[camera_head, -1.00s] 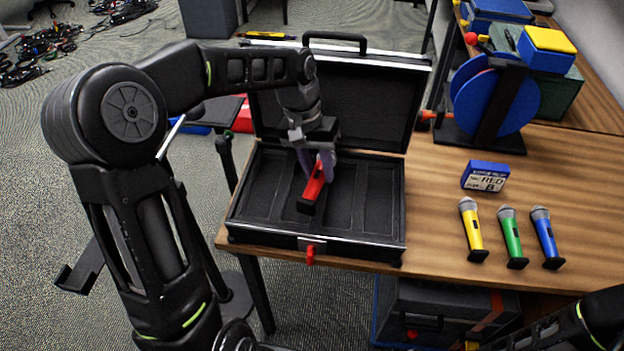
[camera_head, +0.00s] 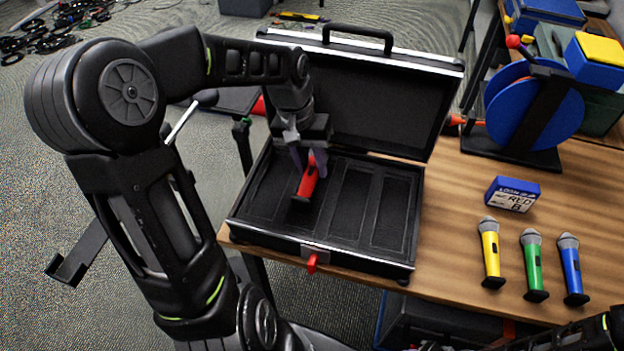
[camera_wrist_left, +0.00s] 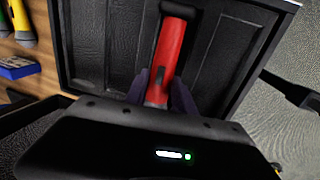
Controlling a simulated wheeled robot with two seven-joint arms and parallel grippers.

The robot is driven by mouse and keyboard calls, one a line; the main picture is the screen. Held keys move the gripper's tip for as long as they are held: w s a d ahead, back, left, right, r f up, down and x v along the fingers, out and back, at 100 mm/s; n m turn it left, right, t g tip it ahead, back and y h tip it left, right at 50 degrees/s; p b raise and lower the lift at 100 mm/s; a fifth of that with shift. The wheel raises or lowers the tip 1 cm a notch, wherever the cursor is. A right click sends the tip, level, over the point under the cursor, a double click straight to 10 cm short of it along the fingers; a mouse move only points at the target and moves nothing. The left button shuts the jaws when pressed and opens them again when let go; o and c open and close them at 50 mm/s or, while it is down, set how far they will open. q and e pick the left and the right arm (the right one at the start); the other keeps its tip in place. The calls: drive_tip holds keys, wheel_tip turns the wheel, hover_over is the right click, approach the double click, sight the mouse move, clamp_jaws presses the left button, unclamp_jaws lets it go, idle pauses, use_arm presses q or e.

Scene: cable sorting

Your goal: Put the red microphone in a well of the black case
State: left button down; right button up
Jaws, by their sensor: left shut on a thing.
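The red microphone (camera_head: 309,182) is held in my left gripper (camera_head: 309,160), which is shut on it, over the open black case (camera_head: 318,252). It also shows in the left wrist view (camera_wrist_left: 171,52), between the fingers (camera_wrist_left: 160,92) of my left gripper. The case has several long wells side by side. The microphone is over the left-middle part of the case, tilted in the head view. I cannot tell whether it touches the well floor. Its head is hidden by the gripper. My right gripper is not in view; only dark arm parts show at the lower right.
Yellow (camera_head: 490,250), green (camera_head: 532,262) and blue (camera_head: 571,268) microphones lie on the table (camera_head: 455,230) right of the case. A blue label box (camera_head: 512,194) and a blue cable reel (camera_head: 535,110) stand behind them. The case lid (camera_head: 375,95) stands open at the back.

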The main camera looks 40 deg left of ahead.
sight(312, 181)
use_arm(q)
drive_tip(key=shift+w+f, duration=0.1)
drive_tip(key=shift+f, duration=0.55)
drive_tip(key=shift+f, duration=1.85)
drive_tip(key=shift+f, duration=0.15)
drive_tip(key=c, duration=1.3)
unclamp_jaws()
drive_tip(key=shift+c, duration=0.2)
